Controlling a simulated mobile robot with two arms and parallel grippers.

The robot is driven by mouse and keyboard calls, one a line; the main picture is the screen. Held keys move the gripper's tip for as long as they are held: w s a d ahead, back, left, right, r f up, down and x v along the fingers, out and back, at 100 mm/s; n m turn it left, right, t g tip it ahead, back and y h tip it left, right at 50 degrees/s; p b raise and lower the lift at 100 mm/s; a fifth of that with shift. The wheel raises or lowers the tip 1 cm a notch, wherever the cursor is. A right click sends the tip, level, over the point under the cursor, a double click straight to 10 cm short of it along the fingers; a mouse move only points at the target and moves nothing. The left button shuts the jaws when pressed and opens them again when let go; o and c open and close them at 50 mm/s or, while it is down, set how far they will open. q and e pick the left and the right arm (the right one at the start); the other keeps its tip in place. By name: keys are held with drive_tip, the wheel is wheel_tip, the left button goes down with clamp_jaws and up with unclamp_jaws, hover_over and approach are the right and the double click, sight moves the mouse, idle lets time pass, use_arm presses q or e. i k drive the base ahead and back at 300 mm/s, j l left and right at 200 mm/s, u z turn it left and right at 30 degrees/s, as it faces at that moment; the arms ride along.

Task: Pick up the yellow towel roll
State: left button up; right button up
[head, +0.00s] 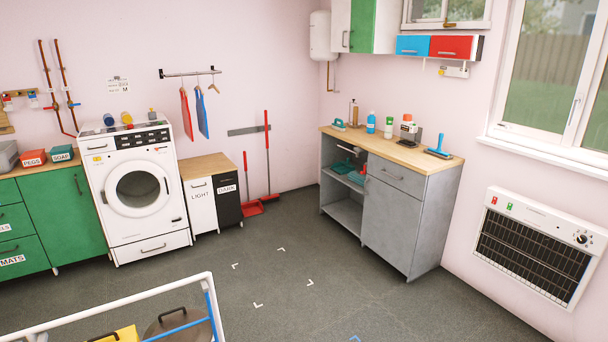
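A small yellow roll (127,119), which looks like the yellow towel roll, lies on top of the white washing machine (97,183) at the left back. A blue roll (109,120) lies just left of it on the same top. A small grey and yellow item (152,114) is to its right, too small to make out. Neither of my grippers shows in the head view.
A white-railed frame (100,305) with a yellow item (122,334) and a round brown lid (172,326) stands in the left foreground. A grey workbench (396,218) is at the right. Grey floor (300,275) with white corner marks lies open between.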

sight(127, 117)
drive_tip(key=i+l+z, duration=0.6)
drive_tip(key=i+z, duration=0.35)
drive_tip(key=i+u, duration=0.3)
drive_tip(key=i, duration=0.15)
drive_tip(key=i+l+u, duration=0.15)
drive_tip(key=i+u, duration=0.15)
drive_tip(key=i, duration=0.15)
drive_tip(key=i+j+u, duration=0.25)
drive_tip(key=i+u, duration=0.7)
drive_tip(key=i+l+u, duration=0.15)
drive_tip(key=i+u, duration=0.3)
drive_tip(key=i, duration=0.15)
drive_tip(key=i+u, duration=0.15)
drive_tip(key=i, duration=0.45)
drive_tip(key=i+u, duration=0.15)
drive_tip(key=i, duration=0.4)
drive_tip(key=i+u, duration=0.2)
drive_tip(key=i, duration=0.4)
drive_tip(key=i+l+u, duration=0.15)
drive_tip(key=i, duration=0.4)
drive_tip(key=i+j, duration=0.3)
drive_tip(key=i, duration=0.15)
drive_tip(key=i+j, duration=0.25)
drive_tip(key=i, duration=0.15)
drive_tip(key=i+j, duration=0.3)
drive_tip(key=i, duration=0.15)
